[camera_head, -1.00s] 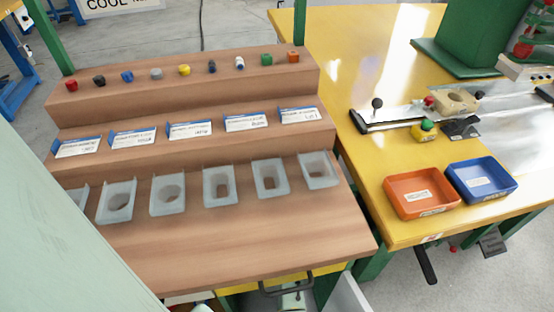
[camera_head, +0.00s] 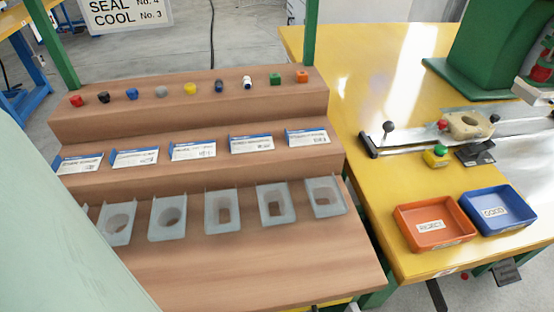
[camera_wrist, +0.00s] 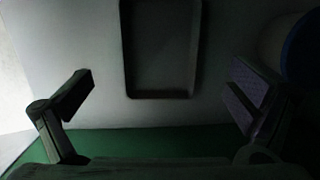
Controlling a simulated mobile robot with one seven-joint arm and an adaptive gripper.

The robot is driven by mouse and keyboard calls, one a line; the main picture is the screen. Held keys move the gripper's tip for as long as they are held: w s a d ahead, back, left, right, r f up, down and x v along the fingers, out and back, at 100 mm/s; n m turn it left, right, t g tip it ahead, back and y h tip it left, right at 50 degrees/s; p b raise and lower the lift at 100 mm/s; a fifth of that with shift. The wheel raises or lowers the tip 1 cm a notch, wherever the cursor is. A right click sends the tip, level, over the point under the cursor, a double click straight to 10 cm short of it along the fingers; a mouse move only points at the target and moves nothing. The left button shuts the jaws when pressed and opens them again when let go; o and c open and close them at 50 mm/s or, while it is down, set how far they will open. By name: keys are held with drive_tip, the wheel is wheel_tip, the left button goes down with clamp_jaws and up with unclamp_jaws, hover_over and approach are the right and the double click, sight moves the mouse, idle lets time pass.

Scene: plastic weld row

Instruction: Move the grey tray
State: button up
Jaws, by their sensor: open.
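A dark grey tray (camera_wrist: 160,55) with a raised rim lies at the top middle of the wrist view, on a pale surface. Its far end is cut off by the picture edge, and it looks empty. My gripper (camera_wrist: 163,92) is open, with one finger at the left and one at the right of the wrist view. The near end of the tray shows between and slightly beyond the fingers, and I see no contact. The wrist view is dim. In the head view I can make out neither my gripper nor this tray.
A green strip (camera_wrist: 150,143) and a blue round thing (camera_wrist: 303,50) show in the wrist view. In the head view, a stepped wooden rack (camera_head: 270,270) holds labels, coloured caps and several translucent holders. An orange bin (camera_head: 432,240) and a blue bin (camera_head: 515,225) stand on a yellow table (camera_head: 365,185).

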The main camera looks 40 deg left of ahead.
drive_tip(key=f, duration=0.4)
drive_tip(key=f+b, duration=0.1)
drive_tip(key=f, duration=0.1)
drive_tip(key=shift+s+a, duration=0.3)
drive_tip(key=shift+c, duration=0.5)
drive_tip(key=c, duration=1.1)
